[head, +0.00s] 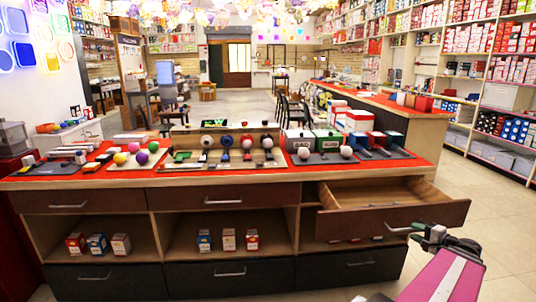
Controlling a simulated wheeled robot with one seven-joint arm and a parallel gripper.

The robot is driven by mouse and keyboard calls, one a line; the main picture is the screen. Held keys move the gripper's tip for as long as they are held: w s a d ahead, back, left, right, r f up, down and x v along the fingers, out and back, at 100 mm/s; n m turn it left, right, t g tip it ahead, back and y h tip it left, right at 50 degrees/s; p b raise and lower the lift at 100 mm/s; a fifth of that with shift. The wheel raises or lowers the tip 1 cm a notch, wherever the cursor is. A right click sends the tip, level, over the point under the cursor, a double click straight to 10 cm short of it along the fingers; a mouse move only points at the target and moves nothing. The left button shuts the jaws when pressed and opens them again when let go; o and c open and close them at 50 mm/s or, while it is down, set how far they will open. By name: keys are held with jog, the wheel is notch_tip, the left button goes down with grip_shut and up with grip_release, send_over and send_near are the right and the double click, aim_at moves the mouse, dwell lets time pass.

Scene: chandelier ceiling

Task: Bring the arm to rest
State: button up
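My arm (443,279), with a magenta and white link, reaches in from the bottom right corner. My gripper (428,235) is at the right part of the front of an open drawer (345,221), by its handle (397,229). The gripper is small and partly dark here. I cannot tell whether its fingers are open, or touch or grasp the handle. The drawer is pulled out from the right end of the wooden counter, and the visible part of its inside looks empty.
The counter (230,184) has a red top with balls, small boxes and display stands. Small boxes (98,243) stand on its open shelves. Another counter (420,112) and full shelves (500,95) are at the right. Tiled floor (490,215) is clear right of the drawer.

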aim_at(410, 228)
jog(key=shift+x, duration=1.7)
jog(key=shift+r, duration=0.15)
